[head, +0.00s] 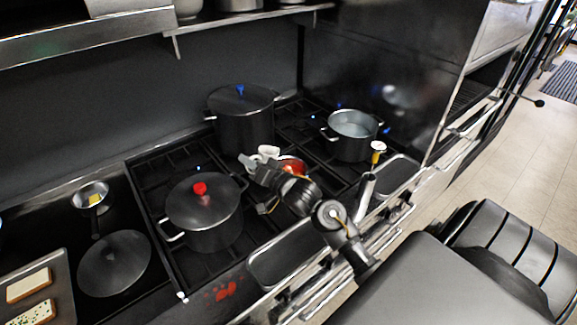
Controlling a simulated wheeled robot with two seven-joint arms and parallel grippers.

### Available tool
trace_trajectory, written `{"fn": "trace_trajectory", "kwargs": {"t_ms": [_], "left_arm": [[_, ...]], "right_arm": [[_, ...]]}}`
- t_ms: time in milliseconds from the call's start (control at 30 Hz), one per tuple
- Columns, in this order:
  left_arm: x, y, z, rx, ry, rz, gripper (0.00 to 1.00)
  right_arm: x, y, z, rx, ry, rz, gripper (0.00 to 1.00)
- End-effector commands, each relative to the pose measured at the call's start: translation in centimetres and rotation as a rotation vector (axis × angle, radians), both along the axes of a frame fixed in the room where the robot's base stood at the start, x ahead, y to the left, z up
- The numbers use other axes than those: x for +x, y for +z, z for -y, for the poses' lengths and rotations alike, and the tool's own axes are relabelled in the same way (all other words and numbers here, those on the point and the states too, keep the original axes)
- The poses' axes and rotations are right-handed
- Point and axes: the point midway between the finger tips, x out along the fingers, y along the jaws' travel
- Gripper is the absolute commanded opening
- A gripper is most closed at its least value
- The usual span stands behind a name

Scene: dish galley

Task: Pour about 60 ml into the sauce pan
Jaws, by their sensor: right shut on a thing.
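My right gripper (258,162) is over the middle of the stove, shut on a small white vessel (268,151) that looks like a cup or jug. The gripper hides part of the vessel, and I cannot tell its tilt or what is in it. Just right of and behind the gripper is a pan with red-orange contents (291,164), probably the sauce pan. My wrist covers much of it, and I cannot tell whether the vessel is above its rim. No stream of liquid is visible. My left gripper is not in view.
A lidded pot with a red knob (203,205) stands front left. A tall pot with a blue knob (240,112) stands behind. An open pot of pale liquid (352,124) is at right. A dark round lid or pan (114,262) and a bread tray (60,268) are left.

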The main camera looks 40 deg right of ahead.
Motion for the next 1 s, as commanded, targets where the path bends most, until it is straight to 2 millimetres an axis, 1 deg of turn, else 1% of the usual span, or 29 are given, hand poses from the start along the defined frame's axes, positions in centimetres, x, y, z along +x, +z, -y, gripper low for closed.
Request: {"fn": "trace_trajectory", "kwargs": {"t_ms": [33,100,200,300,400,567,600,767,867,1000], "left_arm": [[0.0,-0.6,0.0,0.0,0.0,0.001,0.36],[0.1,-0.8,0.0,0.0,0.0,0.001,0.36],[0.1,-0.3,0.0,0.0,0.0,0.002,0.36],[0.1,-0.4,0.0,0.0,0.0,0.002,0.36],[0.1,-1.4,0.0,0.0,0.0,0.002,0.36],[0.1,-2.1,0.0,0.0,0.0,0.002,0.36],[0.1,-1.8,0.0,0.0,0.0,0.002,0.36],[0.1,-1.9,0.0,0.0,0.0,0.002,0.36],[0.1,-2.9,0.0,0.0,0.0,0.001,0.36],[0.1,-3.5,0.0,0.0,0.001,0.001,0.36]], "right_arm": [[0.0,-0.3,0.3,0.028,0.0,0.003,0.0],[0.0,-0.1,0.8,0.072,0.0,0.003,0.0],[0.0,1.1,1.6,0.137,0.0,0.003,0.0],[0.0,1.6,2.4,0.201,0.0,0.002,0.0],[0.1,1.2,3.3,0.267,-0.001,0.001,0.0],[0.1,1.3,4.6,0.372,0.0,0.0,0.0],[0.1,1.9,4.7,0.399,0.001,0.001,0.0],[0.1,2.9,5.5,0.504,0.001,-0.001,0.0],[0.1,2.4,5.9,0.568,0.001,-0.003,0.0],[0.1,2.4,6.4,0.638,0.002,-0.004,0.0]]}}
